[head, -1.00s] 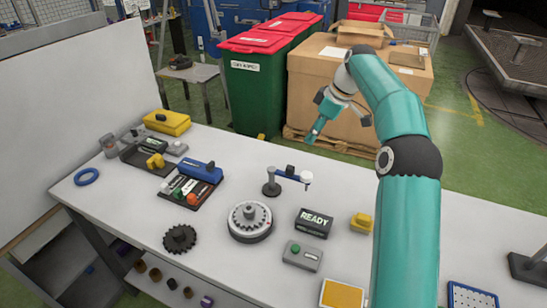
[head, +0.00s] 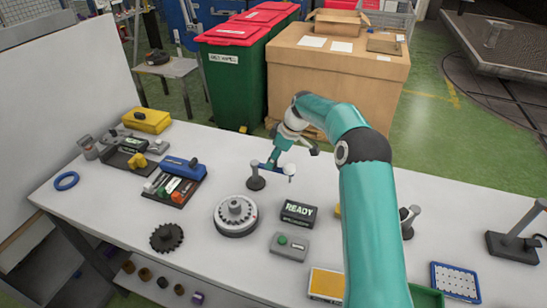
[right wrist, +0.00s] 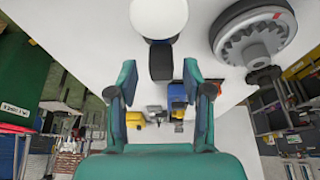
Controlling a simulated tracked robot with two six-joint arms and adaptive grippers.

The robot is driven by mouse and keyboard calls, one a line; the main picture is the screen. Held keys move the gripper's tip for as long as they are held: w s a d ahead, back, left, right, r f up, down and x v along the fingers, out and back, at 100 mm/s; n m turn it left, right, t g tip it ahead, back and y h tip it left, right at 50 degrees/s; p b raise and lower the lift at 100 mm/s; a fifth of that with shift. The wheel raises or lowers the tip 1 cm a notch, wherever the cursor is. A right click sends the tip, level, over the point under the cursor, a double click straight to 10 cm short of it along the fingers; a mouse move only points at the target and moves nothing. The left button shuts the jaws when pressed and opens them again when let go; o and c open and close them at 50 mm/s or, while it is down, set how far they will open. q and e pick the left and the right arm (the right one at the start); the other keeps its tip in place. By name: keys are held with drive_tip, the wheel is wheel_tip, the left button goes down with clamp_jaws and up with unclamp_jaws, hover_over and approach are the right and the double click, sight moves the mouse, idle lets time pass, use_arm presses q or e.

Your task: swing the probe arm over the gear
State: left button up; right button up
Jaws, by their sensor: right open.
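The probe arm (head: 256,181) stands behind the gear, with a dark post, a short blue beam and a pale tip at its right end. The beam points right, away from the gear. The pale toothed gear (head: 235,207) sits on a round turntable and also shows at top right in the right wrist view (right wrist: 252,45). My right gripper (head: 288,158) is open at the probe arm, partly overlapping its beam. In the right wrist view, a dark part with a white round end lies just ahead between the open fingers (right wrist: 160,75); contact is unclear. My left gripper is out of view.
A black READY box (head: 298,213) and a grey green-button box (head: 289,246) lie right of the gear. A dark loose gear (head: 166,237) lies front left. A tray (head: 174,190) and blue ring (head: 66,181) are farther left. My right arm hides part of the table.

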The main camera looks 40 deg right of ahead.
drive_tip(key=shift+w+a+f, duration=0.1)
drive_tip(key=shift+w+f, duration=0.1)
drive_tip(key=shift+f, duration=0.35)
clamp_jaws()
